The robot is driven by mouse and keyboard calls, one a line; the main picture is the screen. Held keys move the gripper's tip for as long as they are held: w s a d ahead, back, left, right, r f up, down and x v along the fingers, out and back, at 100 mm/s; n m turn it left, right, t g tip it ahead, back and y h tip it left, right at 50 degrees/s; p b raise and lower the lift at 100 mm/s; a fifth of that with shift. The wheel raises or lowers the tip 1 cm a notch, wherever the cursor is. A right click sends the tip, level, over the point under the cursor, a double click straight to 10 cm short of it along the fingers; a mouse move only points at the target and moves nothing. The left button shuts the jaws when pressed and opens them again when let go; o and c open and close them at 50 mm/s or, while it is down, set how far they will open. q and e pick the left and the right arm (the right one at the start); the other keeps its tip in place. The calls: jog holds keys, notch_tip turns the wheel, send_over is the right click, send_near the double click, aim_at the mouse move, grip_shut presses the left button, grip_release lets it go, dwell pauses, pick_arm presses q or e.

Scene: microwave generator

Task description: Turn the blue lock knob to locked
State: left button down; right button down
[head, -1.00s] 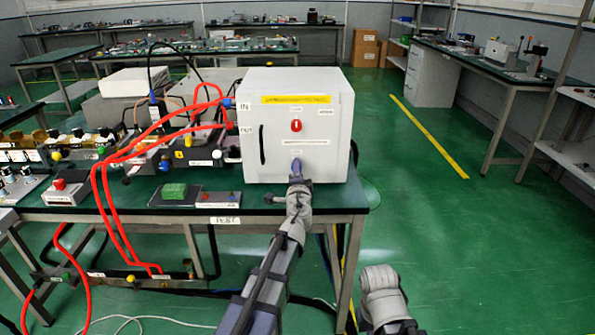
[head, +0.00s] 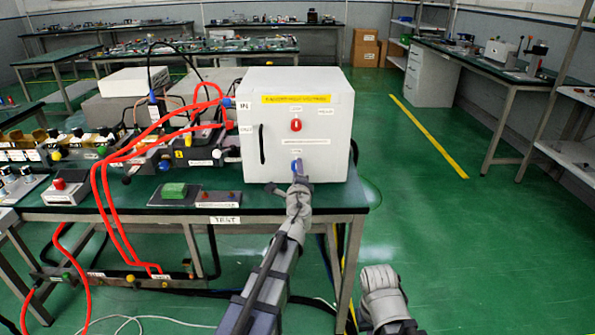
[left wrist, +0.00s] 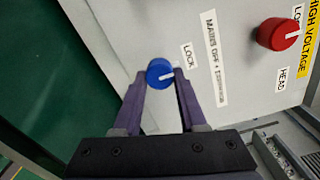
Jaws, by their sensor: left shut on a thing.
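The blue lock knob (head: 297,165) is low on the front of the white cabinet (head: 335,120). In the left wrist view the knob (left wrist: 160,73) sits between the two purple fingers of my left gripper (left wrist: 161,80), which is shut on it. In the head view my left gripper (head: 299,178) reaches the knob from below. My right gripper cannot be made out; only part of that arm shows.
A red knob (head: 296,125) sits above the blue one, and a black handle (head: 262,144) is to the left. Red hoses (head: 140,150) run from the cabinet's left side. A green button box (head: 174,191) lies on the bench. The floor right of the bench is clear.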

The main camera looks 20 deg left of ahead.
pick_arm(q)
jog(key=shift+c, duration=2.3)
grip_release()
jog(key=v, duration=0.7)
jog(key=shift+s, duration=0.4)
jog(key=shift+d+r, duration=0.1)
jog(key=shift+d, duration=0.05)
